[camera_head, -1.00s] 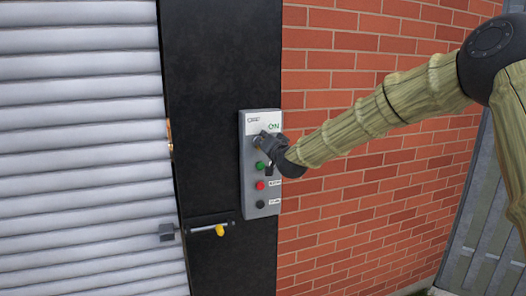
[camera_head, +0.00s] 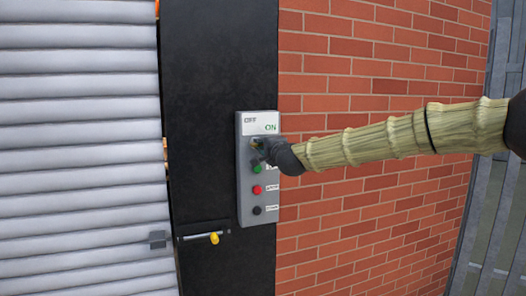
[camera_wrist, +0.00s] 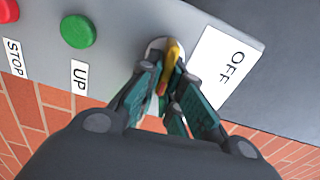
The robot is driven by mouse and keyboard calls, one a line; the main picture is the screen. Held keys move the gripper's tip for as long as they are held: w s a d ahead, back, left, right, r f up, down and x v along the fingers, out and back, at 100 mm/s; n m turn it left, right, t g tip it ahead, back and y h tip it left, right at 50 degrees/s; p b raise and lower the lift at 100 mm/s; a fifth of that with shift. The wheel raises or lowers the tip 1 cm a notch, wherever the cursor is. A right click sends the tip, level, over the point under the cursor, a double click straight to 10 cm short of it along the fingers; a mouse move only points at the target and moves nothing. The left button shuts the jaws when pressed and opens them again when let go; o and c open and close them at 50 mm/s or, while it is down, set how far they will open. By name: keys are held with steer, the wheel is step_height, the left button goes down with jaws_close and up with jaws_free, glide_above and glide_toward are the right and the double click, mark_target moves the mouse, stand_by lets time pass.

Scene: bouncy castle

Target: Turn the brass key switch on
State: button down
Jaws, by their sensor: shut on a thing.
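The brass key switch (camera_wrist: 172,62) sits on a grey control box (camera_head: 245,196). In the wrist view its brass key stands between the fingertips of my gripper (camera_wrist: 168,92), which is shut on it. In the head view my gripper (camera_head: 260,152) reaches the box from the right and covers most of the switch. The OFF label (camera_head: 250,120) and the green ON label (camera_head: 270,128) show above it. In the wrist view the OFF label (camera_wrist: 225,68) is beside the key, and the ON label is mostly hidden by the fingers.
Below the switch are a green button (camera_head: 257,169), a red button (camera_head: 256,190) and a black button (camera_head: 257,211). A yellow-tipped latch (camera_head: 214,239) is at lower left, by the grey roller shutter (camera_head: 75,150). A brick wall (camera_head: 350,220) is on the right.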

steer(key=shift+f+m+b, duration=0.1)
steer(key=shift+m+b, duration=0.25)
steer(key=shift+m, duration=0.15)
steer(key=c, duration=1.6)
jaws_free()
steer(key=shift+s+d, duration=0.1)
steer(key=v, duration=1.1)
steer(key=shift+s+d, duration=0.15)
steer(key=shift+s, duration=0.2)
steer(key=shift+f, duration=0.1)
